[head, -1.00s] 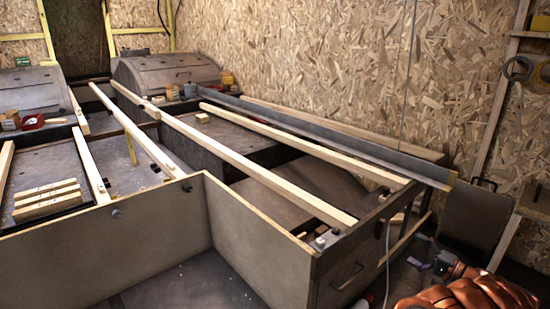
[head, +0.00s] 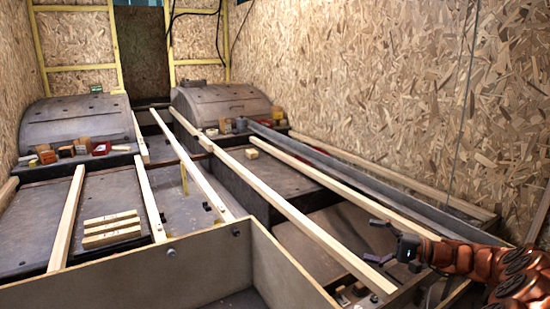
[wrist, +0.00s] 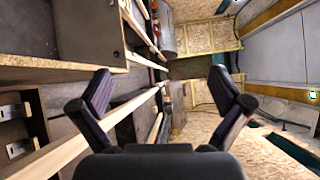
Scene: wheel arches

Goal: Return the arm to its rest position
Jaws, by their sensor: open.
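My gripper (head: 381,241) is at the right of the head view, at the end of my orange arm, over the right-hand frame of wooden battens. In the wrist view my gripper (wrist: 165,100) shows two dark fingers spread wide apart with nothing between them. A long wooden batten (head: 290,212) runs just left of the gripper in the head view. I cannot tell whether the gripper touches anything, but no contact shows.
Wheel arches (head: 75,122) stand at the back, with small boxes (head: 72,150) before the left one. Short wood blocks (head: 111,228) lie on the left panel. A chipboard wall (head: 380,90) bounds the right side. A front panel (head: 150,270) crosses below.

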